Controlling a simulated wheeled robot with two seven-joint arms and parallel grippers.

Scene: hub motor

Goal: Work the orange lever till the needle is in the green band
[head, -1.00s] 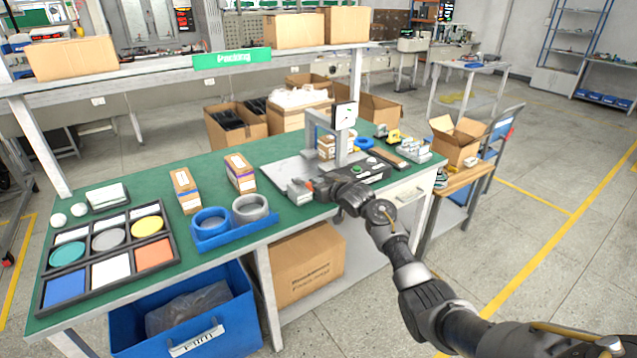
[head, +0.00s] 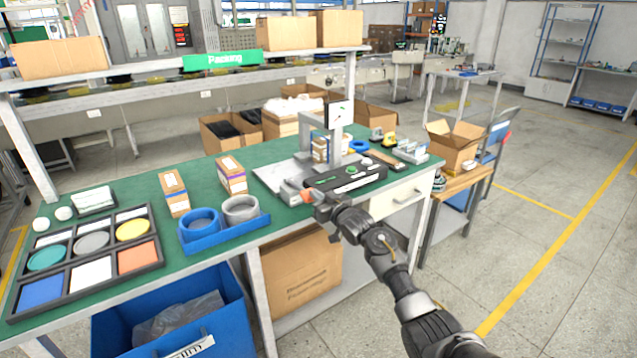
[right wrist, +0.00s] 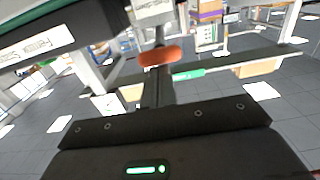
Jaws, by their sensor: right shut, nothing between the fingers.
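The orange lever (head: 307,196) shows at the front of the grey press-like fixture (head: 290,172) on the green table. Its rounded orange end also shows in the right wrist view (right wrist: 159,56), just beyond my fingers. My right gripper (head: 322,208) is shut and empty, close beside the lever at the table's front edge; I cannot tell whether they touch. The gauge (head: 340,114) is a white panel on top of the fixture's post. Its dark needle is small, and I cannot read it against the green band. My left gripper is not in view.
A black control box (head: 345,178) with a green button sits right of the lever, close to my right gripper. A blue tray with rings (head: 225,232) and two small cartons (head: 174,193) stand to the left. Open floor lies at the right.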

